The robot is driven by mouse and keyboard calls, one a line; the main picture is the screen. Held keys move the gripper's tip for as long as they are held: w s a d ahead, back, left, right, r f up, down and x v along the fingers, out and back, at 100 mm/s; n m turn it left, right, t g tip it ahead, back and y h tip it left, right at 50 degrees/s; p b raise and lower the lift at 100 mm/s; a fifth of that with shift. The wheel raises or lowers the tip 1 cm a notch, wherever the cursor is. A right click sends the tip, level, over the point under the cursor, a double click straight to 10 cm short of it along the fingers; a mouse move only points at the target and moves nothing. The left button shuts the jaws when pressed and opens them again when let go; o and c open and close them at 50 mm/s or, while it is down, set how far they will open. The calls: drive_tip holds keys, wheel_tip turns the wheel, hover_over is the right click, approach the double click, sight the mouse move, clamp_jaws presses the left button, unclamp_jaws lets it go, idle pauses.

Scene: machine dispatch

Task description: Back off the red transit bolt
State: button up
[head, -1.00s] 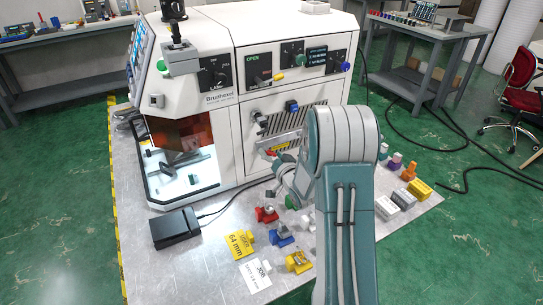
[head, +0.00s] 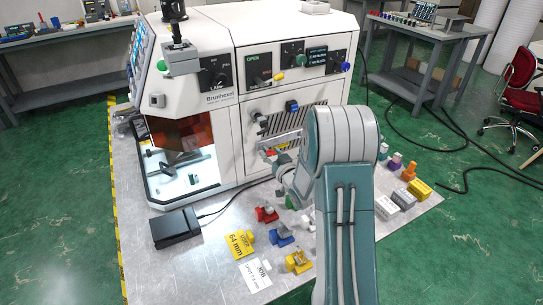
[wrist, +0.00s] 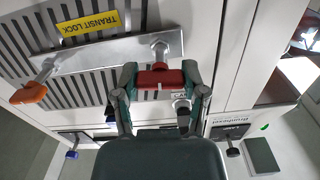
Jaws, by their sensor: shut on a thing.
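The yellow TRANSIT LOCK label (wrist: 83,23) is beside the bar. An orange-handled part (wrist: 28,93) sits at the bar's other end. In the head view my gripper (head: 279,166) is at the machine front, and my arm hides much of that area.
The white machine (head: 285,60) stands on a metal table (head: 190,265). Several coloured parts, including a red one (head: 266,214) and a blue one (head: 281,236), lie in front of it.

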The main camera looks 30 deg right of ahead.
idle(0.3)
drive_tip(key=n, duration=0.5)
drive_tip(key=shift+n, duration=0.6)
drive_tip(key=n, duration=0.4)
drive_tip(key=shift+n, duration=2.5)
